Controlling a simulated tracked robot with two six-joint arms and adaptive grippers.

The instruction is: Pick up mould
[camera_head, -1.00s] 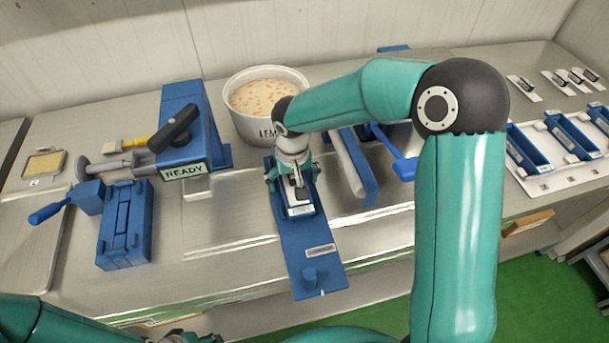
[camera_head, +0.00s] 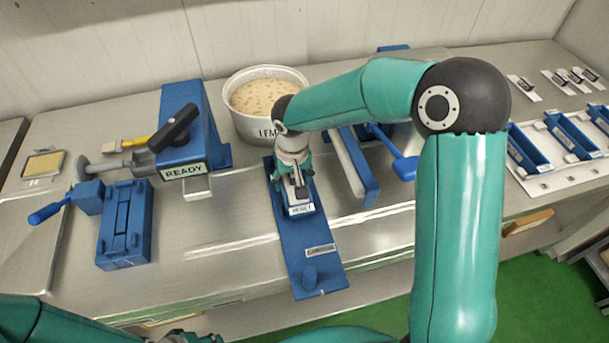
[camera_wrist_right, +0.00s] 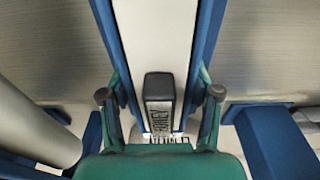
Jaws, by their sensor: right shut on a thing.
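The mould (camera_head: 302,209), a small blue piece with a white label on its near end, is on the long blue board (camera_head: 318,275) in front of the kettle. My right gripper (camera_head: 295,189) is over it from above, shut on it, and hides most of it. In the right wrist view my gripper's two fingers (camera_wrist_right: 160,95) flank a dark grey block and a label that I can partly read. Blue walls with a pale middle run away above them. Whether the mould is clear of the board, I cannot tell. My left gripper (camera_head: 186,337) barely shows at the bottom edge.
The white kettle (camera_head: 265,103) of nougat stands behind the board. A blue press (camera_head: 190,135) marked READY and a blue block (camera_head: 124,225) are to the left. A roller (camera_head: 345,163) lies close right. More blue moulds (camera_head: 565,135) sit far right.

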